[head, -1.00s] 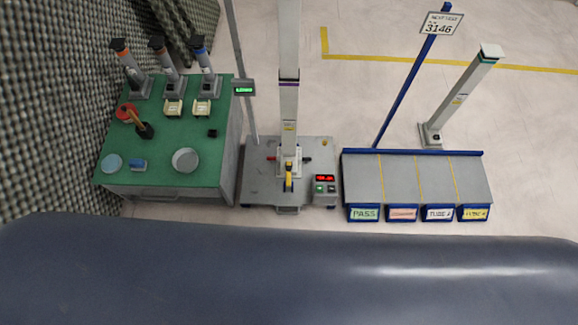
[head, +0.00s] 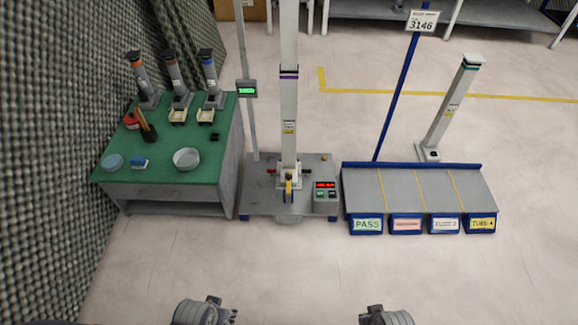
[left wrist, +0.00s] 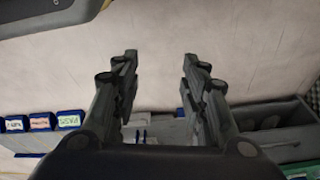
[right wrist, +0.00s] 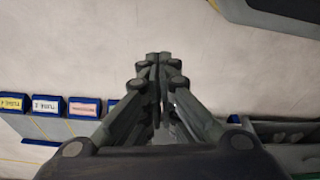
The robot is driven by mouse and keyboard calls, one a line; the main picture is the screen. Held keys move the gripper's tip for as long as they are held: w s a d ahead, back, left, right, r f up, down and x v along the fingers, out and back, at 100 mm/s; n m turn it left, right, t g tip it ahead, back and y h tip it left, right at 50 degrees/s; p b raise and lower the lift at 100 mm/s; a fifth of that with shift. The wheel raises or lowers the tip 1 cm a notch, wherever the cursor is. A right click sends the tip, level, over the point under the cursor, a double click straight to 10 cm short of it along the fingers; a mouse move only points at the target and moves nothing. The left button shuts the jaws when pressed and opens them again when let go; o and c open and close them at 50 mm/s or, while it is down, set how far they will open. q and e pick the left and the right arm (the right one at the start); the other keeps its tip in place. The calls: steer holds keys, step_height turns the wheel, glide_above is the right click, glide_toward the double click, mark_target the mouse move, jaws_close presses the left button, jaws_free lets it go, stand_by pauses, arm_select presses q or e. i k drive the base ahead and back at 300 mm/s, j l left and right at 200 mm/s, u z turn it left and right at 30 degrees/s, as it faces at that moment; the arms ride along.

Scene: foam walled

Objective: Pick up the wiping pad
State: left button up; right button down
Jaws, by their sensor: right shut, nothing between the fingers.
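A small blue pad-like block (head: 139,162) lies near the front left of the green-topped table (head: 172,178); it looks like the wiping pad. A round light-blue dish (head: 112,162) is just left of it. My left gripper (head: 228,313) shows at the bottom of the head view, well short of the table and apart from the pad. In the left wrist view its fingers (left wrist: 157,75) are spread with nothing between them. My right gripper (head: 368,314) is at the bottom right of centre; in the right wrist view its fingertips (right wrist: 158,58) are together and empty. The pad cannot be made out in the wrist views.
The green table also holds a white bowl (head: 186,158), a cup with brushes (head: 148,131) and several upright tube stands. A grey test stand (head: 262,200) and a rack with labelled bins (head: 385,185) stand to the right. The floor in front is clear.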

mark_target(137, 163)
steer(key=u, duration=1.3)
